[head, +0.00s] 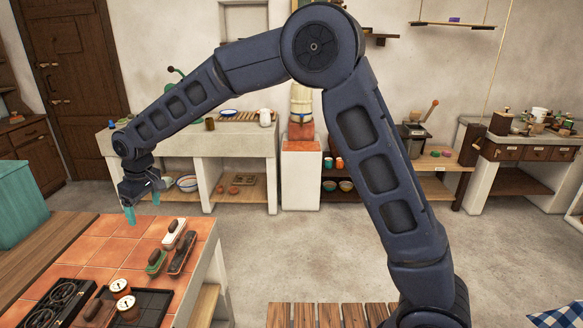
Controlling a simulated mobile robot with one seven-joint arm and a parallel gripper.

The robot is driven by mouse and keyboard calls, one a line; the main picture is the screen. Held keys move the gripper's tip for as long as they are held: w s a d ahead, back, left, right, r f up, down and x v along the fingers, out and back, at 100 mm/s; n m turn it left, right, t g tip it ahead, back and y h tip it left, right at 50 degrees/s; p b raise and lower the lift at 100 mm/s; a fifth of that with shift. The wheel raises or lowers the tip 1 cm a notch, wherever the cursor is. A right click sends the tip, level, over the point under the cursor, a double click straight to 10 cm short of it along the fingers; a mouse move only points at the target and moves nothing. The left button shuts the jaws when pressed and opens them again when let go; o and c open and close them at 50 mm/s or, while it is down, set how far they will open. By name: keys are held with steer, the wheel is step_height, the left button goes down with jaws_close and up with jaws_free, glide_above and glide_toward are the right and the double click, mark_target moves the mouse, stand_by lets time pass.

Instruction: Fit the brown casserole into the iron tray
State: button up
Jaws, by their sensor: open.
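The black iron tray (150,304) lies at the front of the tiled counter. A reddish-brown oblong piece (96,312) with a dark knob sits at its left side; I cannot tell if it is inside the tray. A dark brown oblong dish (182,254) lies farther back, beside a white one (173,236) and a small green one (155,263). I cannot tell for certain which is the brown casserole. My gripper (143,208) is open and empty, with teal fingertips, above the back of the counter, apart from the dishes.
Two round white-faced dials (126,303) sit at the tray's left part. A teal box (22,205) stands at the far left. The tiles (110,248) left of the dishes are bare.

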steer(key=w+d+r+m, duration=0.2)
steer(key=w+d+r, duration=0.25)
steer(key=d, duration=0.45)
steer(key=w+d+r+m+t, duration=0.1)
steer(key=w+d+r, duration=0.2)
steer(key=w+d, duration=0.35)
steer(key=w+d+r+m, duration=0.2)
steer(key=w+d+r, duration=0.15)
steer(key=d, duration=0.75)
steer(key=d+r+m+t, duration=0.1)
steer(key=d+r+m, duration=0.25)
steer(key=d, duration=1.65)
steer(key=s+d+f+m+t+h, duration=0.1)
steer(key=s+d+m, duration=0.2)
steer(key=s+d, duration=0.5)
steer(key=s+d+f+m+h, duration=0.1)
steer(key=s+d, duration=0.7)
steer(key=d, duration=0.8)
steer(key=f+m, duration=0.1)
steer(key=m, duration=0.1)
steer(key=shift+s+d+f+m+t, duration=0.15)
steer(key=shift+d+m+t, duration=0.1)
steer(key=shift+m+t, duration=0.15)
